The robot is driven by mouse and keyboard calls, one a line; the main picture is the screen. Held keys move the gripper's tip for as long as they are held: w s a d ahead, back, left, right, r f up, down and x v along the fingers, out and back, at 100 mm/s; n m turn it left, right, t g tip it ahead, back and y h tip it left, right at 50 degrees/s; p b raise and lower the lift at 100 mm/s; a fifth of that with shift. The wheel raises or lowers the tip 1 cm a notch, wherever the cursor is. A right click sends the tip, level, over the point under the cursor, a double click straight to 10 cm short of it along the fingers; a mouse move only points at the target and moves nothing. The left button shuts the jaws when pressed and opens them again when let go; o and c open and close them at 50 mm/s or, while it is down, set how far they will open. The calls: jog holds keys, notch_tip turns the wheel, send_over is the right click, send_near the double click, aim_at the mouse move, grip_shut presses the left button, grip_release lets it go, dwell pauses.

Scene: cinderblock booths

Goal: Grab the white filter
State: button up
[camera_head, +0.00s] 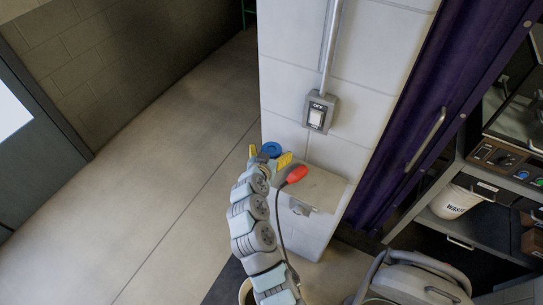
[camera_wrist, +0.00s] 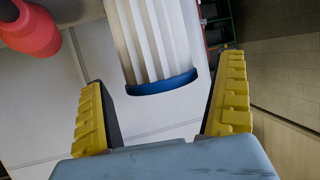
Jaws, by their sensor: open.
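The white filter (camera_wrist: 154,40) is a pleated cylinder with a blue end rim in the wrist view. Its rim end lies across the opening of my gripper (camera_wrist: 165,72), with a gap visible on each side. In the head view only a round blue end of the filter (camera_head: 272,148) shows, at the far left corner of the light cabinet; its white body is hidden there. My gripper (camera_head: 269,156) is open, with one yellow finger to either side of the blue end.
A red bulb-shaped piece (camera_head: 297,174) on a dark cable is close to my gripper's right side; it also shows in the wrist view (camera_wrist: 30,30). Open floor lies left.

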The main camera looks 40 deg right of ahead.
jog(key=shift+w+d+f, duration=0.15)
jog(key=shift+w+d, duration=0.2)
jog(key=shift+d, duration=0.15)
jog(key=c, duration=1.3)
jog(key=shift+o, duration=0.2)
